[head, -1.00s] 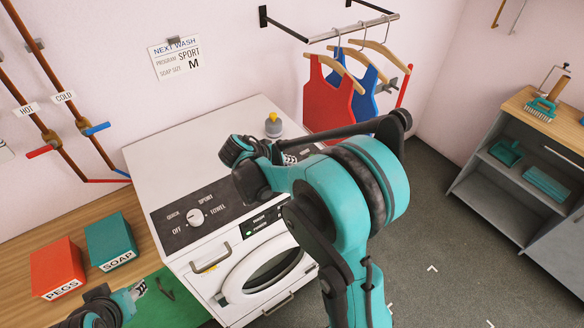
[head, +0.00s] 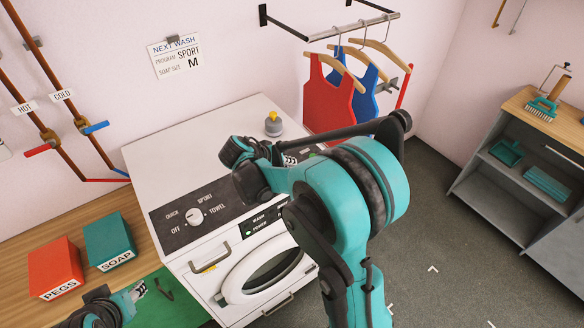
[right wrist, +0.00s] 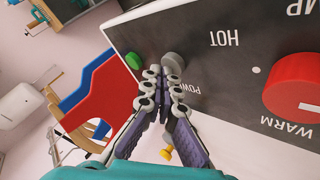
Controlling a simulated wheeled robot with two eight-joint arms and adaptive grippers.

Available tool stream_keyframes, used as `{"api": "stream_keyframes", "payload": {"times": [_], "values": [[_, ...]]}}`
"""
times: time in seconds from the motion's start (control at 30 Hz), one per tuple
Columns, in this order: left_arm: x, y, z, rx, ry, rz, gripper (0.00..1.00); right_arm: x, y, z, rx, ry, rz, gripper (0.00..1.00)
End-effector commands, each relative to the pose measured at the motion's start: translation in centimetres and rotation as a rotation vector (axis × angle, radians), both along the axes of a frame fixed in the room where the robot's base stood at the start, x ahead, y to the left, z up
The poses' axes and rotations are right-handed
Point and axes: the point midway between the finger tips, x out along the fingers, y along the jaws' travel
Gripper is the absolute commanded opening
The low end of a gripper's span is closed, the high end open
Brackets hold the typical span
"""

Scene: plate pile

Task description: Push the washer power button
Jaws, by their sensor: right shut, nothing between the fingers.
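The white washer (head: 190,135) stands against the wall with a dark control panel along its front top edge. In the right wrist view, a round grey button (right wrist: 174,62) sits on the dark panel (right wrist: 215,75) beside lettering that starts with POW. My right gripper (right wrist: 164,78) is shut and empty, with its fingertips at the lower edge of this button. I cannot tell whether they touch it. In the head view, my right arm hides the fingertips and the panel's right part. My left gripper (head: 138,291) is at the lower left, and its finger opening is unclear.
A green button (right wrist: 133,60) and a red knob (right wrist: 300,85) flank the grey button. A yellow-topped grey object (head: 273,125) stands on the washer. SOAP (head: 110,240) and PEGS (head: 56,268) boxes are on the wooden counter. Clothes (head: 330,95) hang behind.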

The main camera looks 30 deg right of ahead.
Motion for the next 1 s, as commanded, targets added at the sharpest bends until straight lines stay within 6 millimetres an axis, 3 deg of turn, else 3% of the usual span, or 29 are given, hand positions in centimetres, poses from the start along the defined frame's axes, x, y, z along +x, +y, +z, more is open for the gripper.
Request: {"api": "stream_keyframes", "payload": {"times": [0.6,1.0], "values": [[0.0,0.0,-0.3,0.0,0.0,0.0,0.4,0.0,0.0,-0.3,0.0,0.0,0.0,0.0],[0.0,0.0,0.6,0.0,0.0,0.0,0.4,0.0,0.0,1.0,0.0,0.0,0.0,0.0]]}}
